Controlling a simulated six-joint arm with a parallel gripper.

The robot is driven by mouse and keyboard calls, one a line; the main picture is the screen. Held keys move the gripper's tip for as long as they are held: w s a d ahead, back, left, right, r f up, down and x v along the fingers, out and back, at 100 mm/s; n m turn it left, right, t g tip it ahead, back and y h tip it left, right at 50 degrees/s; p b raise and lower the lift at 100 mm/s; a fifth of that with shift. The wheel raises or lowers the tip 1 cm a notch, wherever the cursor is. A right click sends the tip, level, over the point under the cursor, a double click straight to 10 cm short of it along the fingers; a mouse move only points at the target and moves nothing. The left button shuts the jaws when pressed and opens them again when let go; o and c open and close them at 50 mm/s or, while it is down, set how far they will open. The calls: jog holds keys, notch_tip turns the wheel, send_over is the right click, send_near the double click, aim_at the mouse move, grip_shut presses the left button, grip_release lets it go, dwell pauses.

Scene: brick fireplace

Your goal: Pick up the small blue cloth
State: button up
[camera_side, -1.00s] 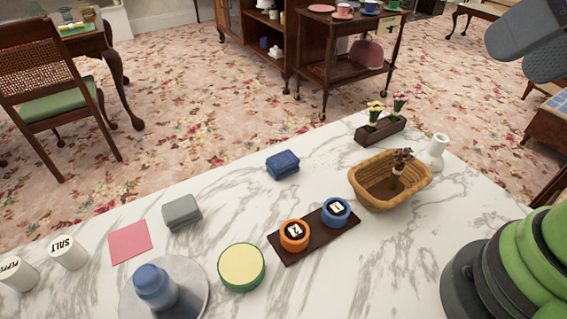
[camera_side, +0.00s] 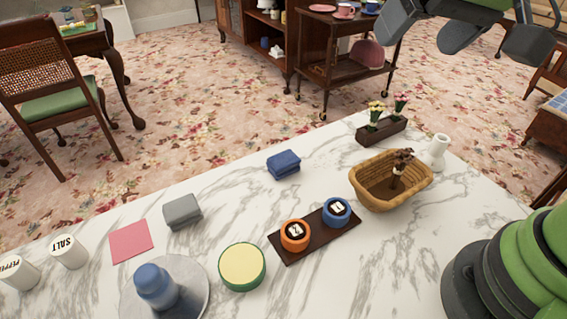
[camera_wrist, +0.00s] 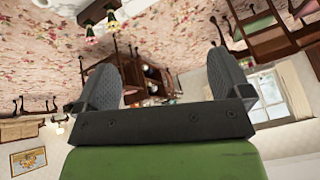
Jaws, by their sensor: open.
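The small blue cloth (camera_side: 284,164) lies folded on the white marble table (camera_side: 235,205), near its far edge, in the side view. A folded grey cloth (camera_side: 182,212) lies to its left and nearer. My gripper (camera_side: 455,30) is high at the top right of the side view, well above the table and far from the blue cloth. In the wrist view my gripper (camera_wrist: 168,82) shows two dark fingers spread wide with nothing between them. The blue cloth does not show in the wrist view.
A dark tray (camera_side: 290,253) with an orange and a blue pot, a wicker basket (camera_side: 366,197), a white vase (camera_side: 437,152) and a flower planter (camera_side: 381,131) stand right of the cloth. A green-rimmed round item (camera_side: 242,267) is nearer. Marble around the cloth is bare.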

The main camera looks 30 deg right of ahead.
jog(key=w+a+f+n, duration=0.2)
jog(key=w+a+f, duration=0.2)
jog(key=w+f, duration=0.4)
jog(key=n+g, duration=0.1)
send_near(283, 157)
jog(key=shift+n, duration=0.3)
jog(key=x, duration=0.4)
jog(key=shift+w+a+f, duration=0.1)
jog(key=shift+a+f, duration=0.1)
jog(key=shift+x, duration=2.9)
jog(key=shift+d, duration=0.15)
jog(key=shift+c, duration=0.4)
jog(key=c, duration=0.9)
